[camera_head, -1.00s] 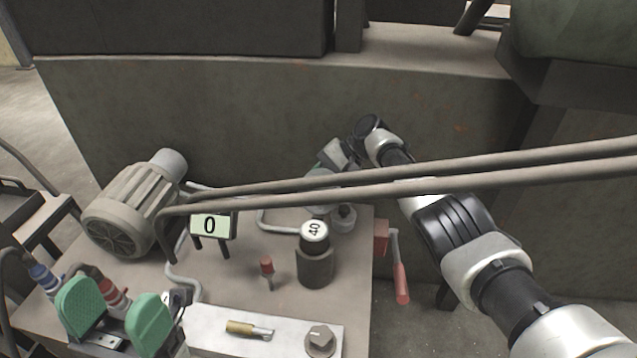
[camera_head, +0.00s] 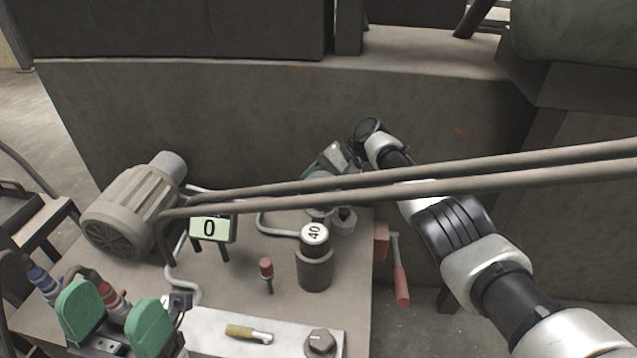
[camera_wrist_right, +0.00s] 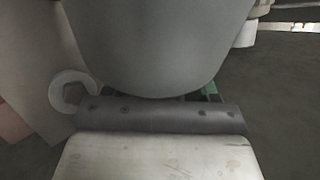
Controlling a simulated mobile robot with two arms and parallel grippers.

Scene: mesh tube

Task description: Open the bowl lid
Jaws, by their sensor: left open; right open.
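My left gripper (camera_head: 115,318) is open at the lower left of the head view, with its two green pads apart and nothing between them. My right gripper (camera_head: 318,178) is at the back of the bench, partly hidden behind two long pipes; green shows at its tip beside a metal fitting (camera_head: 320,212). I cannot tell for certain which part is the bowl lid. In the right wrist view a large dark grey rounded body (camera_wrist_right: 150,40) fills the upper middle, close to the camera, with slivers of green at its lower right. Contact cannot be told.
Two long pipes (camera_head: 420,187) cross in front of my right arm. On the bench are a motor (camera_head: 130,212), a display reading 0 (camera_head: 209,228), a dark cylinder (camera_head: 315,270) with a cap marked 40, a red-topped pin (camera_head: 266,268) and a red-handled crank (camera_head: 400,280).

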